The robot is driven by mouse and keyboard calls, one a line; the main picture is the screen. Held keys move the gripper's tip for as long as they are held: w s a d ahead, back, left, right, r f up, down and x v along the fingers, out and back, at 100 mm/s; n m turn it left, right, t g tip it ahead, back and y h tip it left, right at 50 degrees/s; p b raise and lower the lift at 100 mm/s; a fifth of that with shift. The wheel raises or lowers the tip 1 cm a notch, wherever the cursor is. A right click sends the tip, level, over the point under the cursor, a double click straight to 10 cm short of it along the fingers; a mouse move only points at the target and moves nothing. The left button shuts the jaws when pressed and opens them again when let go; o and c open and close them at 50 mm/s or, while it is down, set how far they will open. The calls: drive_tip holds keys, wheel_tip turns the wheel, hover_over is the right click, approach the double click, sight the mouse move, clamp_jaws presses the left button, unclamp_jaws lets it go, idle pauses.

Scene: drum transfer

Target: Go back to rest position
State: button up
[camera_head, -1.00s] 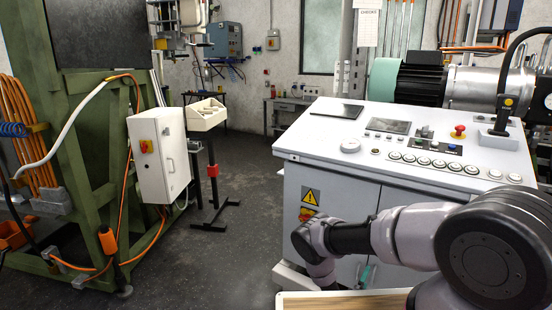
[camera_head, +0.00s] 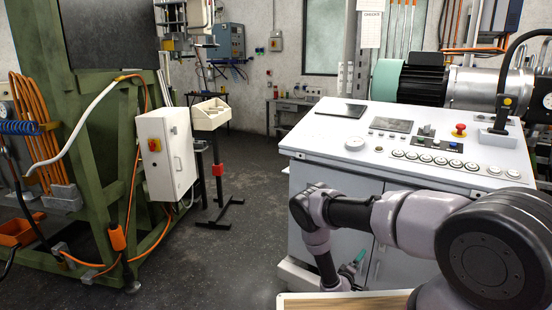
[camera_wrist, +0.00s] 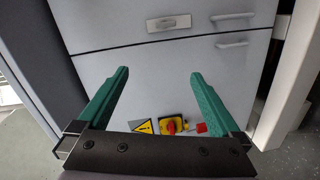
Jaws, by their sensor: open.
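My gripper (camera_wrist: 156,82) has two green fingers spread wide apart, with nothing between them in the wrist view. Behind the fingers is the front of the white control cabinet (camera_wrist: 160,60), with two handles, a yellow warning sign and a red-and-yellow switch (camera_wrist: 172,125). In the head view my arm reaches across the lower right, in front of the control cabinet (camera_head: 320,225). There the green fingers (camera_head: 352,268) show low, near the cabinet's lower front. I cannot tell how far they are from the cabinet.
The cabinet top carries buttons, a red emergency knob (camera_head: 459,130) and a dark screen. A green steel frame (camera_head: 95,150) with a grey switch box (camera_head: 168,155) stands at the left. A stand with a beige tray (camera_head: 210,115) is beside it. The floor (camera_head: 225,265) between is clear.

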drive_tip(key=w+a+r+m+g+y, duration=0.2)
drive_tip(key=w+a+r+m, duration=0.15)
drive_tip(key=w+r, duration=0.55)
drive_tip(key=w+a+r+m+g+y, duration=0.15)
drive_tip(key=w+r+m, duration=0.25)
drive_tip(key=r, duration=0.9)
drive_tip(key=s+a+r+m+y, duration=0.1)
drive_tip(key=a+r+y, duration=0.1)
drive_tip(key=r, duration=1)
drive_tip(key=s+a+r+m+y, duration=0.1)
drive_tip(key=a+r+m+y, duration=0.15)
drive_tip(key=r, duration=1.05)
drive_tip(key=s+r+g+y, duration=0.1)
drive_tip(key=s+r+y, duration=0.3)
drive_tip(key=s+r, duration=1.4)
drive_tip(key=s+r+g, duration=0.1)
drive_tip(key=s+r, duration=0.1)
drive_tip(key=s, duration=1)
drive_tip(key=s+r+m, duration=0.1)
drive_tip(key=s+r, duration=0.1)
drive_tip(key=s, duration=1.1)
drive_tip(key=shift+s+d+r+g, duration=0.2)
drive_tip(key=shift+d+r+g, duration=0.05)
drive_tip(key=shift+r+g, duration=0.1)
